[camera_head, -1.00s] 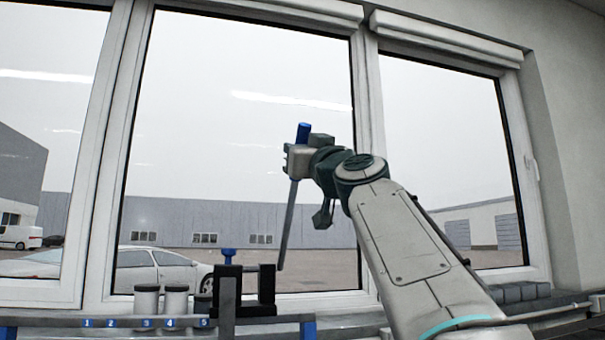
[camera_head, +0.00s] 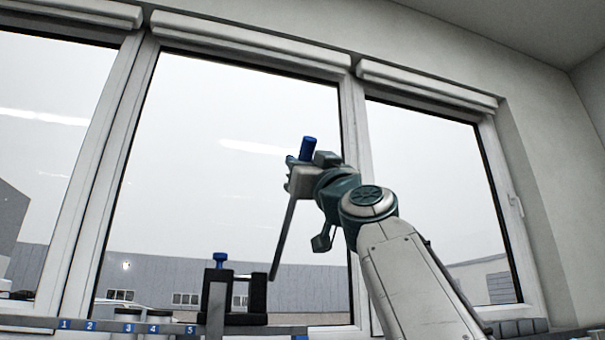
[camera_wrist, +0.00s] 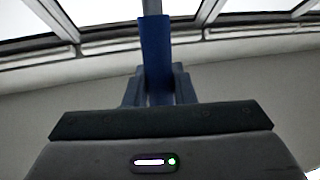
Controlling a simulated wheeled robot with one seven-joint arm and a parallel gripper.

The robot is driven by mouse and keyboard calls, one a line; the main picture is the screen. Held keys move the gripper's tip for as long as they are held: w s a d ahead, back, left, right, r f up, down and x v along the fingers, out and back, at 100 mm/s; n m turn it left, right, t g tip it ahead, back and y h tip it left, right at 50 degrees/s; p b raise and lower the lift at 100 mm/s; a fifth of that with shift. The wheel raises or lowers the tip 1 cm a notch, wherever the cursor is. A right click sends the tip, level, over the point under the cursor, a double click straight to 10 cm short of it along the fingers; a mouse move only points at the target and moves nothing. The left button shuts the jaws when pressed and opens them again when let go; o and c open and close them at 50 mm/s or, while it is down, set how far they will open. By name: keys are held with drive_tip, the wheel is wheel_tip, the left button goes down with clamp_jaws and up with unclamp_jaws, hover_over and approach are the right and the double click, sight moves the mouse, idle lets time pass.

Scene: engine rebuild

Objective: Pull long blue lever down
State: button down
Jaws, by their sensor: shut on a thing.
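The long lever is a grey rod (camera_head: 283,238) with a blue grip (camera_head: 308,148) at its top. It stands nearly upright, its top leaning a little to the right, beside a black press-like fixture (camera_head: 257,299) on the bench. My gripper (camera_head: 303,172) is shut on the lever near its top, around or just below the blue grip. In the wrist view the blue grip (camera_wrist: 156,48) stands between the fingers of my gripper (camera_wrist: 159,88). The lever's lower end reaches down near the fixture's right side.
A small blue knob (camera_head: 220,258) tops the fixture's left post. Numbered labels (camera_head: 90,325) run along the bench edge, with small canisters (camera_head: 127,317) behind it. Large windows (camera_head: 235,170) stand behind the bench. Grey blocks (camera_head: 520,326) sit at the right.

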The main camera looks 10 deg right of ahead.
drive_tip(key=shift+f, duration=0.15)
idle(0.3)
drive_tip(key=c, duration=1.2)
unclamp_jaws()
drive_tip(key=shift+s, duration=0.1)
drive_tip(key=shift+c, duration=0.2)
drive_tip(key=b+v, duration=0.7)
drive_tip(key=v, duration=0.7)
drive_tip(key=shift+r, duration=0.2)
